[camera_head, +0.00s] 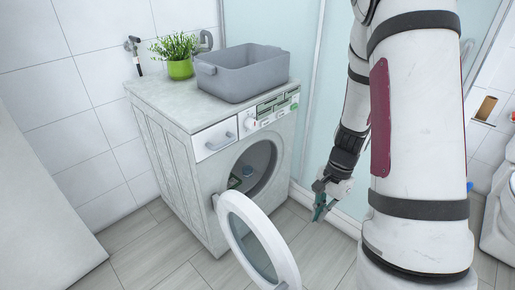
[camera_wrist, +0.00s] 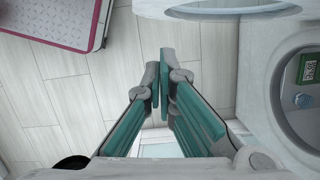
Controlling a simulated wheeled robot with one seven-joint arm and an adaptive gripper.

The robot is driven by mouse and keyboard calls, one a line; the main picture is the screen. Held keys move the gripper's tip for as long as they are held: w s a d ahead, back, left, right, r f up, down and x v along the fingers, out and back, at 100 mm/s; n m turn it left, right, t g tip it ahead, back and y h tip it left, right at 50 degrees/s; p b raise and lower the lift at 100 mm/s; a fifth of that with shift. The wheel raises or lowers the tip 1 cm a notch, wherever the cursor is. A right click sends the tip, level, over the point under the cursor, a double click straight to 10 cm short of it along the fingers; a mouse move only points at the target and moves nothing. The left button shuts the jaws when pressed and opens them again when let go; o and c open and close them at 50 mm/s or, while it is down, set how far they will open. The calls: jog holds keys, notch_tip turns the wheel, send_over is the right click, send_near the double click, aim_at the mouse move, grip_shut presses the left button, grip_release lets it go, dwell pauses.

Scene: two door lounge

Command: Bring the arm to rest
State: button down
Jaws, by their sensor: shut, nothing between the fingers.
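My gripper (camera_head: 321,207) hangs low at the right of the washing machine (camera_head: 180,180), in front of the glass shower wall. It points down and is apart from the machine. In the wrist view my gripper (camera_wrist: 160,75) has its two teal fingers together at the tips, with nothing between them. My arm (camera_head: 410,120) fills the right of the head view and hides what is behind it.
Inside the drum (camera_head: 255,170) a green item and a blue one show. A grey basin (camera_head: 240,75) and a potted plant (camera_head: 179,65) stand on top. The floor (camera_head: 150,255) is clear at the lower left.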

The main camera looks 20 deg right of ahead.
jog(key=s+a+r+n, duration=0.2)
jog(key=a+r+n, duration=0.3)
jog(key=r, duration=0.4)
jog(key=s+a+r+n, duration=0.2)
jog(key=a+r+n, duration=0.1)
jog(key=a+r, duration=0.5)
jog(key=s+a+r+n+t+h, duration=0.1)
jog(key=s+r+n, duration=0.25)
jog(key=s, duration=0.35)
jog(key=s+a+r+n+t+h, duration=0.1)
jog(key=s+r+n+h, duration=0.15)
jog(key=s+r, duration=0.4)
notch_tip(320, 180, up, 16)
jog(key=s+t+p, duration=0.1)
jog(key=t+p, duration=0.2)
jog(key=p, duration=1.2)
jog(key=shift+s+n+y, duration=0.3)
jog(key=shift+y, duration=0.15)
